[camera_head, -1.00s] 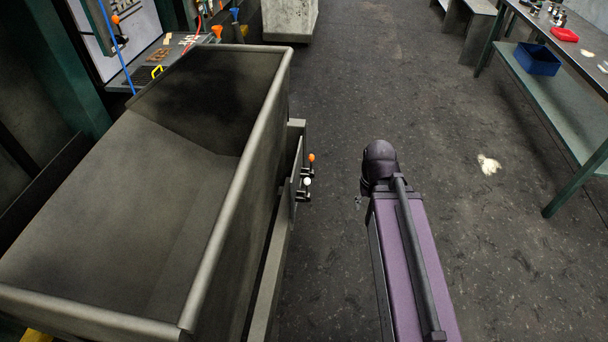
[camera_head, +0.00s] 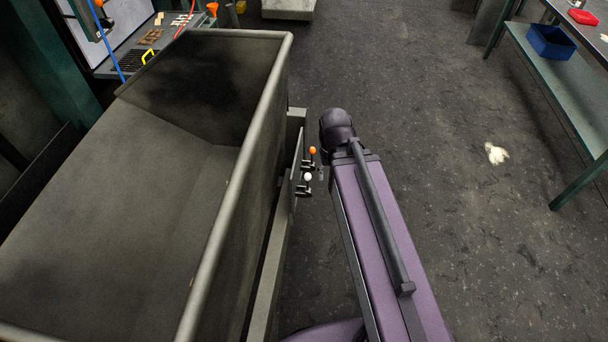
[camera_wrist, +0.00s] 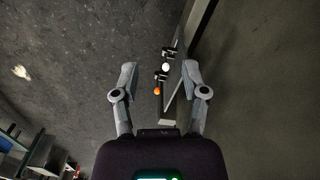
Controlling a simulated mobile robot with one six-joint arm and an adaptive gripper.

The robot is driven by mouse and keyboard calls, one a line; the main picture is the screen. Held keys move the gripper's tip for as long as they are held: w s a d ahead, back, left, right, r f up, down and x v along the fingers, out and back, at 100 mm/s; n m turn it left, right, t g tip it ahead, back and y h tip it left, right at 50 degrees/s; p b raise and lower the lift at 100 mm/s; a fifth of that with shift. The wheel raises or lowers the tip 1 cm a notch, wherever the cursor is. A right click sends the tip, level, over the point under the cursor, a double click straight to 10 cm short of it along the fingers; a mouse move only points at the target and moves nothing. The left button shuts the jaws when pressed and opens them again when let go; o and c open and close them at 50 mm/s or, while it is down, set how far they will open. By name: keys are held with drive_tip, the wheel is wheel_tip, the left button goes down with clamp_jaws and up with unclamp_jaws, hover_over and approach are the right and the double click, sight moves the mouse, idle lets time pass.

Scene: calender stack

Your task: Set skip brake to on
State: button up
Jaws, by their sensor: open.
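The skip is a large grey metal bin (camera_head: 262,130) filling the left of the head view. On its right side, near the far end, are two small levers, one with an orange knob (camera_head: 312,150) and one with a white knob (camera_head: 308,177). Which lever is the brake cannot be told. In the wrist view the orange knob (camera_wrist: 157,91) and white knob (camera_wrist: 166,67) appear between the open fingers of my gripper (camera_wrist: 159,75). The fingers are empty; whether they touch a lever is not clear. In the head view my arm mostly hides the gripper.
A green-framed workbench (camera_head: 560,80) with a blue bin (camera_head: 550,41) and a red tray (camera_head: 582,16) stands at the right. A tool-covered surface (camera_head: 160,45) lies beyond the skip. The dark floor (camera_head: 430,120) between skip and bench is mostly clear.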

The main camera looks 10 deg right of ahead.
drive_tip(key=shift+a, duration=0.1)
drive_tip(key=o, duration=0.3)
drive_tip(key=n+b, duration=0.3)
drive_tip(key=b, duration=2.2)
hover_over(308, 175)
wheel_tip(308, 175, down, 24)
drive_tip(key=shift+f, duration=0.2)
drive_tip(key=shift+w+f, duration=0.1)
wheel_tip(308, 175, down, 14)
drive_tip(key=b, duration=1.3)
drive_tip(key=shift+r, duration=0.2)
clamp_jaws()
